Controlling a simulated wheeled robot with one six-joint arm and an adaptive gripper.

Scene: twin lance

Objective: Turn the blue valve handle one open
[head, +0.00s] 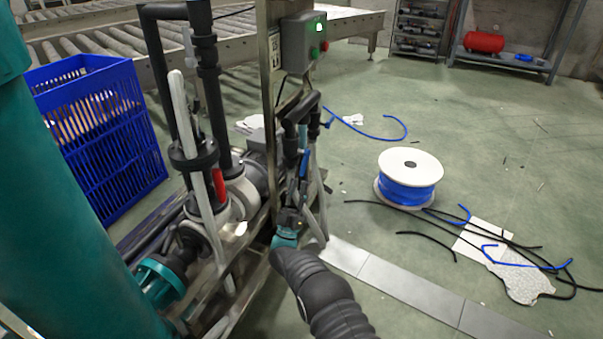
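A blue valve handle (304,163) stands roughly upright on the black piping at the right side of the pump frame, in the middle of the head view. A red handle (219,187) is on the piping to its left. My dark arm reaches up from the bottom edge to a teal joint. My gripper (291,212) appears small and dark just beyond that joint, close below the blue handle. Its fingers blend with the dark pipes. I cannot tell whether they are open or touch the handle. The lower end of the handle is hard to make out.
A grey control box (303,43) with green and red buttons hangs above the piping. A blue crate (112,140) stands at the left. A blue cable reel (407,183) and loose cables (520,262) lie on the floor to the right. Open floor lies beyond the reel.

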